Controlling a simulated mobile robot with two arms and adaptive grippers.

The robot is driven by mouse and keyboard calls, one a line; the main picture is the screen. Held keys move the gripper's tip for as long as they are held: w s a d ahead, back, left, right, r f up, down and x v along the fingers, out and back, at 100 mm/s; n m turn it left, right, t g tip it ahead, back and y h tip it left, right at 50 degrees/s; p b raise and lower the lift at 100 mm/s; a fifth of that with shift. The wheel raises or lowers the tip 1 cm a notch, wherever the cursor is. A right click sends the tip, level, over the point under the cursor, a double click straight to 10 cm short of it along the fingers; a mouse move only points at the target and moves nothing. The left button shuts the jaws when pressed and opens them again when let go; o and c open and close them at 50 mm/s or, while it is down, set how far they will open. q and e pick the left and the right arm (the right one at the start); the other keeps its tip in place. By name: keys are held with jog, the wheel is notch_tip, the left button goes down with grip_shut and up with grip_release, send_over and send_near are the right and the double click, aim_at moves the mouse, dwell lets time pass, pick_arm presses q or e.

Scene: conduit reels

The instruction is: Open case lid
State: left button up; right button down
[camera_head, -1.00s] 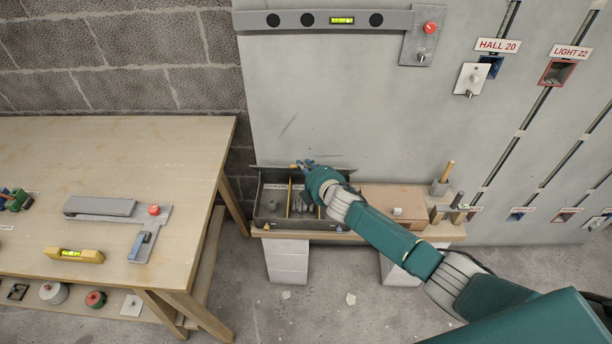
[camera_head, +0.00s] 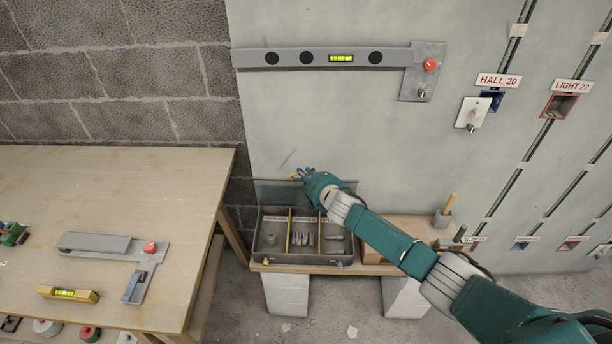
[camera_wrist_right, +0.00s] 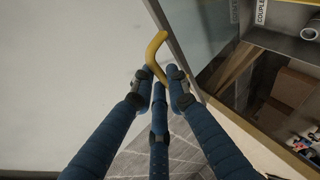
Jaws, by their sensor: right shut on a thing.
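The grey case (camera_head: 300,257) sits on a low wooden shelf against the wall panel, with labelled compartments holding small grey parts. Its lid (camera_head: 274,194) stands raised at the back of the case. My right gripper (camera_head: 303,174) is at the lid's top edge. In the right wrist view, the gripper (camera_wrist_right: 160,82) has its blue fingers closed around a yellow bent handle (camera_wrist_right: 156,48) on the lid's edge (camera_wrist_right: 178,40). My left gripper is in neither view.
A wooden table (camera_head: 150,200) stands at the left with an L-shaped grey tool (camera_head: 120,250) and a yellow level (camera_head: 67,293). A long grey level (camera_head: 390,57) is fixed on the wall panel. A cup with a wooden handle (camera_head: 443,217) stands right of the case.

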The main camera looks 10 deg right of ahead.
jog(key=c, duration=1.7)
grip_release()
jog(key=shift+r, duration=0.2)
jog(key=shift+s, duration=0.1)
jog(key=v, duration=1.2)
jog(key=shift+f, duration=0.1)
